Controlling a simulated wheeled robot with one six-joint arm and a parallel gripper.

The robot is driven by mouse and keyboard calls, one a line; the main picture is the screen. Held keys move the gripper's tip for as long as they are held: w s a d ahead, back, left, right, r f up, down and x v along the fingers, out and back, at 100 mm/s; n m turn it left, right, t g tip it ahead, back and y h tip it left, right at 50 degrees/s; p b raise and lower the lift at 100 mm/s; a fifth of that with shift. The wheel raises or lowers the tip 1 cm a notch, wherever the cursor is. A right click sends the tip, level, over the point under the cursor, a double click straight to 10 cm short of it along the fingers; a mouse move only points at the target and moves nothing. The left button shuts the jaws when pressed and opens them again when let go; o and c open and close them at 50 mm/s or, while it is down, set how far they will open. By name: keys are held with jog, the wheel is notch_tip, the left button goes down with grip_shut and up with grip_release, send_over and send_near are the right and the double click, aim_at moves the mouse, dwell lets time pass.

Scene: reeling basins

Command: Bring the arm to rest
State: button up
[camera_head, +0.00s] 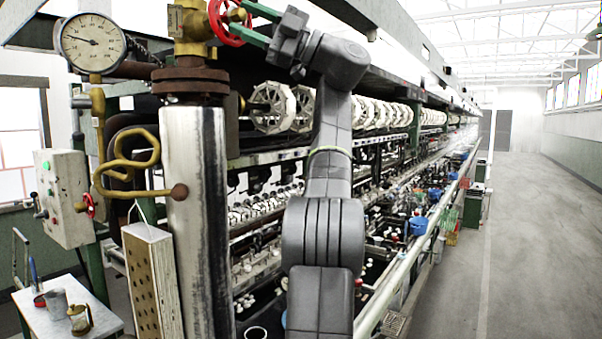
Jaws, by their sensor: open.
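My arm rises through the middle of the view and bends left at the top. My gripper (238,17) is at its end, upper left of centre, with two green fingers apart. The fingers reach to the red handwheel (226,24) of a brass valve (191,25), one above and one below its right side. Whether they touch the wheel, I cannot tell. The valve sits on top of a thick metal pipe (196,220) with a rusty flange (190,82).
A pressure gauge (91,43) and a bent brass pipe (128,163) are left of the pipe. A grey control box (64,197) and a small white table (99,321) stand further left. The reeling machine with its reels (272,107) runs behind my arm. The aisle floor (530,240) at right is clear.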

jog(key=shift+d, duration=0.15)
dwell(0.4)
jog(key=v, duration=1.4)
jog(key=x, duration=1.4)
jog(key=shift+a, duration=0.2)
jog(key=shift+s+d+f+m+t+y, duration=0.1)
jog(key=shift+m+t+y, duration=0.45)
jog(key=shift+m, duration=0.25)
jog(key=shift+s+f+m+t+y, duration=0.15)
jog(key=shift+m+t+y, duration=0.4)
jog(key=shift+m+t, duration=0.95)
jog(key=shift+s+f+m+t+y, duration=0.1)
jog(key=shift+m+t+y, duration=0.65)
jog(key=shift+m, duration=1.15)
jog(key=m+t, duration=0.2)
jog(key=m+t+b, duration=0.1)
jog(key=m+t, duration=0.3)
jog(key=shift+s+a+f+h, duration=0.2)
jog(key=shift+s+a+h, duration=0.05)
jog(key=shift+a+h, duration=0.1)
jog(key=m+t+h+b, duration=0.1)
jog(key=m+t, duration=0.2)
jog(key=m, duration=0.1)
jog(key=shift+t, duration=0.4)
jog(key=shift+b+v, duration=0.35)
jog(key=shift+v, duration=0.55)
